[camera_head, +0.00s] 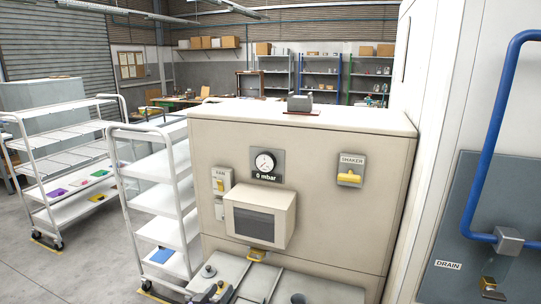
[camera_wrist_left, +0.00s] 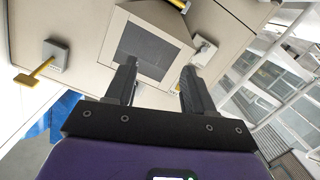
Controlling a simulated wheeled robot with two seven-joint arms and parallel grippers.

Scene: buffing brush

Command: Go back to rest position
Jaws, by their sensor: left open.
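My left gripper (camera_wrist_left: 157,88) shows clearly in the left wrist view. Its two dark fingers stand apart with nothing between them. Beyond them is the beige box with a dark screen (camera_wrist_left: 152,48) on the cabinet front; whether a finger touches it I cannot tell. In the head view the same box (camera_head: 259,216) sits on the beige cabinet (camera_head: 330,205). I cannot make out my left gripper surely there among the dark and grey parts at the bottom edge. My right gripper is not in view.
The cabinet carries a FAN switch (camera_head: 221,181), a pressure gauge (camera_head: 265,163) and a yellow SHAKER handle (camera_head: 349,179). White shelf carts (camera_head: 60,165) stand at left. A blue pipe (camera_head: 487,150) and DRAIN panel (camera_head: 462,220) are at right. Grey floor (camera_head: 85,270) shows lower left.

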